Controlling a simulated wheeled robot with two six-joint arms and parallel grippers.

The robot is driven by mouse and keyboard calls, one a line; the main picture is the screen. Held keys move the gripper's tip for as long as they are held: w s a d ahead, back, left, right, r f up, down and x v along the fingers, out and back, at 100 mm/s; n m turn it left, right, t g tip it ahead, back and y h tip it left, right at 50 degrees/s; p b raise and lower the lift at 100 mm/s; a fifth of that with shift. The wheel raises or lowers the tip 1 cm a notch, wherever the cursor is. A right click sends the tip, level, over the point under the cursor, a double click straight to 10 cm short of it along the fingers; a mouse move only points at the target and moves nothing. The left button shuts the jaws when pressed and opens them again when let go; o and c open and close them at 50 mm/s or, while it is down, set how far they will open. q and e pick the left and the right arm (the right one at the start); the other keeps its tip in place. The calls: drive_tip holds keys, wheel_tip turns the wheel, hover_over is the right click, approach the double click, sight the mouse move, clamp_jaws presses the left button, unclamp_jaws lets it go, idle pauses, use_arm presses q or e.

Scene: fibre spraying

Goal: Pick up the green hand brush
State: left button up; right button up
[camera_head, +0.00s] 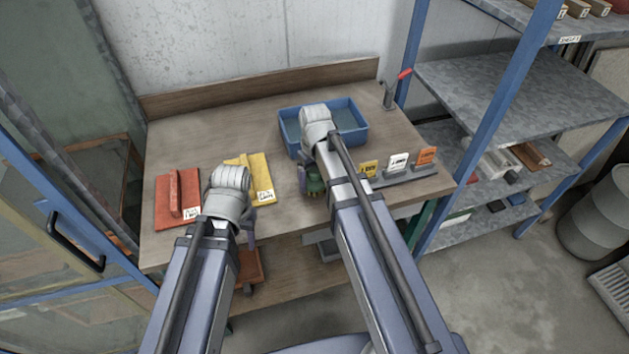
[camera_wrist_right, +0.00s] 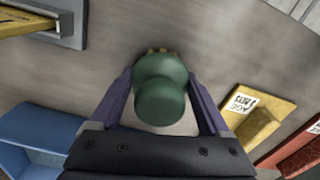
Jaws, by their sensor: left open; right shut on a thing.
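The green hand brush (camera_head: 315,184) is mostly hidden under my right wrist in the head view, near the front of the workbench. In the right wrist view its rounded green handle (camera_wrist_right: 160,88) stands between my right gripper's fingers (camera_wrist_right: 163,95), with a bit of yellowish bristle showing beyond it. My right gripper (camera_head: 305,180) is shut on the brush. I cannot tell whether the brush touches the bench top. My left gripper (camera_head: 251,222) is open, low by the front edge of the bench; its fingers are mostly hidden by the wrist.
A red float (camera_head: 177,198) and a yellow float (camera_head: 262,172) lie on the bench (camera_head: 215,135) at left. A blue tray (camera_head: 350,117) is behind my right wrist. A rail with yellow, white and orange tags (camera_head: 405,178) is at right. Blue-posted shelves (camera_head: 500,90) stand further right.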

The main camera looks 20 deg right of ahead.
drive_tip(key=c, duration=0.4)
drive_tip(key=shift+r, duration=0.1)
wheel_tip(320, 180, up, 10)
drive_tip(key=p, duration=1)
drive_tip(key=o, duration=0.9)
drive_tip(key=shift+c, duration=0.2)
drive_tip(key=c, duration=0.6)
